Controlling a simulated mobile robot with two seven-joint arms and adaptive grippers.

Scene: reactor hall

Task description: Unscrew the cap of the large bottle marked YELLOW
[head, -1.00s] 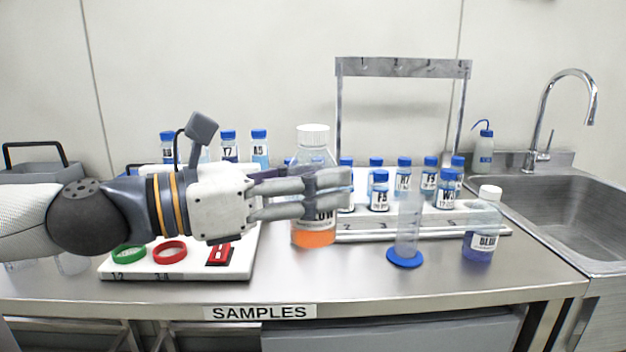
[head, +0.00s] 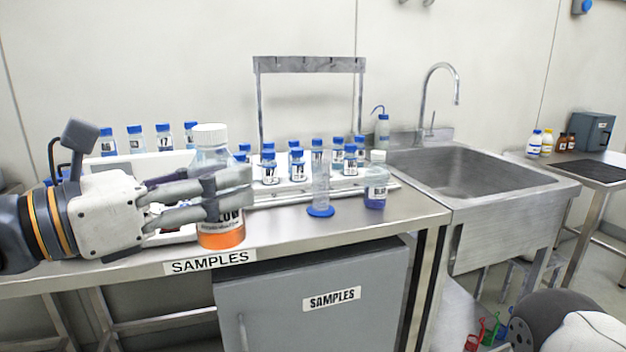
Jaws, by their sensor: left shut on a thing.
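The large bottle (head: 222,237) has a white cap (head: 209,133), clear walls and orange liquid low inside. The white cap is on the bottle and free of any gripper. My right gripper is out of view.
A graduated cylinder (head: 320,195) with a blue foot and a smaller white-capped bottle (head: 376,186) of blue liquid stand to the right. Several blue-capped vials are behind, below a metal rack frame (head: 310,64). A sink (head: 450,170) adjoins the bench (head: 290,224) at right.

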